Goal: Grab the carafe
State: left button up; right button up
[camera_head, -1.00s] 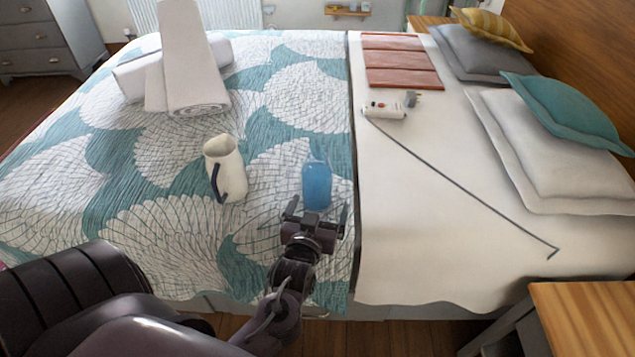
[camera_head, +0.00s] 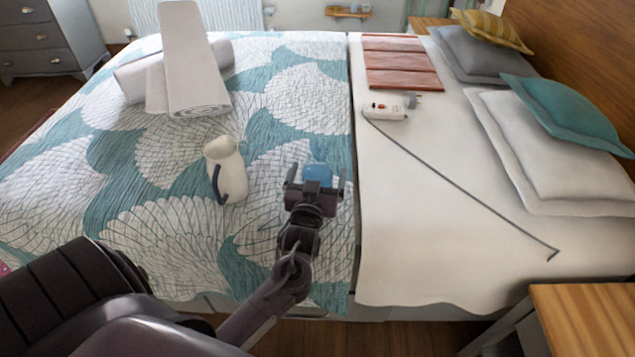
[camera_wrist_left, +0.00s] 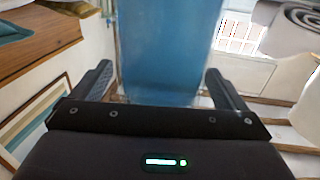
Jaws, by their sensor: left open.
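The blue carafe (camera_head: 318,171) stands on the patterned quilt, largely hidden behind my left gripper (camera_head: 317,181) in the head view. In the left wrist view the carafe (camera_wrist_left: 167,50) is a tall, translucent blue body rising between the two fingers. The left gripper (camera_wrist_left: 160,82) is open, with one finger on each side of the carafe. A gap shows between the carafe and each finger. My right gripper is not in view.
A cream jug (camera_head: 229,172) with a dark blue handle stands left of the carafe. Rolled white towels (camera_head: 190,70) lie further back. A white power strip (camera_head: 385,110) with a dark cord lies on the white sheet to the right.

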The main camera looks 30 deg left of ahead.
pick_arm(q)
jog(key=c, duration=1.6)
jog(key=shift+r, duration=0.1)
jog(key=shift+r, duration=0.1)
jog(key=shift+r, duration=1.3)
jog(key=shift+r+p, duration=1.1)
jog(key=shift+r, duration=7.4)
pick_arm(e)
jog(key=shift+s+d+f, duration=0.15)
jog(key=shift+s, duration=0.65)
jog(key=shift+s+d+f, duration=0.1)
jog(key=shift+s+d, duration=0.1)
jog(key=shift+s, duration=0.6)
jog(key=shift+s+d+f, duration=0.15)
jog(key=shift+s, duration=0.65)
